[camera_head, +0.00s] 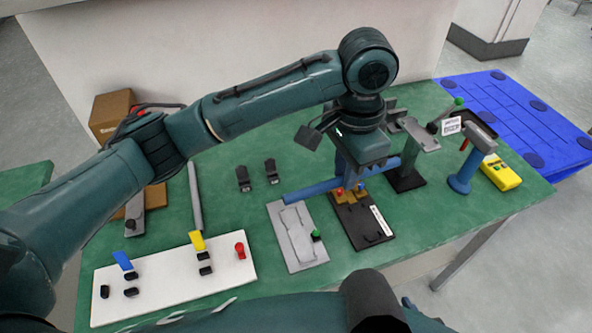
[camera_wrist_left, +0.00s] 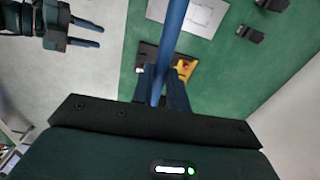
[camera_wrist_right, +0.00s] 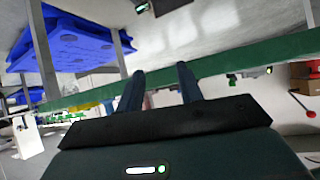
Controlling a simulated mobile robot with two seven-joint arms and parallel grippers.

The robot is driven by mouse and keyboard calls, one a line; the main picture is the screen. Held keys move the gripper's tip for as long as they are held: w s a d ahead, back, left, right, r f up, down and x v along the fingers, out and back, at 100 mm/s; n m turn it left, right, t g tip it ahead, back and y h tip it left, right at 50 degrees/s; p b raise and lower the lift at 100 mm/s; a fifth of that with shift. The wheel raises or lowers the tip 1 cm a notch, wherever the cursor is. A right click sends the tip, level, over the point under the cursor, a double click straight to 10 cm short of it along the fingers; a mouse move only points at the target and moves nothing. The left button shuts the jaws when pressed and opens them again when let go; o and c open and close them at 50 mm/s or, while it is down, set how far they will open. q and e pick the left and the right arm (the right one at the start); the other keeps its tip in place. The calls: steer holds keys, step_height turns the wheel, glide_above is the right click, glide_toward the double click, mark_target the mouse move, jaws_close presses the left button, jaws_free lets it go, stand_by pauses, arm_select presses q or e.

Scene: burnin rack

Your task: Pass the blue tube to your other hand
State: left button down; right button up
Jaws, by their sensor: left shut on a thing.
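The blue tube (camera_head: 305,193) is held level above the table, across the grey plate and the dark fixture. My left gripper (camera_head: 350,187) points down and is shut on it near its middle. In the left wrist view the tube (camera_wrist_left: 172,30) runs up between the fingers (camera_wrist_left: 165,92). My right gripper (camera_wrist_right: 162,80) is open and empty, its fingers apart in front of the green table edge. It also shows in the left wrist view (camera_wrist_left: 95,35), off the table and apart from the tube.
A cardboard box (camera_head: 110,112) stands behind.

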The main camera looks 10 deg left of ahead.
steer(key=shift+s+f, duration=0.1)
steer(key=shift+s, duration=0.05)
steer(key=shift+o, duration=0.6)
steer(key=w+d+r+m+g+y, duration=0.1)
steer(key=w+d+r+m+y, duration=0.3)
steer(key=w+r+m, duration=0.85)
steer(key=s+d+r+m+g, duration=0.1)
steer(key=s+r+g, duration=0.1)
steer(key=r, duration=0.8)
steer(key=s+d+r+m+g, duration=0.1)
steer(key=r+g, duration=0.1)
steer(key=r, duration=0.8)
arm_select(q)
steer(key=d+m, duration=0.2)
steer(key=d, duration=0.1)
steer(key=w+d+r+m, duration=0.1)
steer(key=d, duration=0.1)
steer(key=shift+d, duration=0.25)
arm_select(e)
steer(key=x, duration=1.2)
steer(key=shift+a+r, duration=0.2)
steer(key=shift+a, duration=0.15)
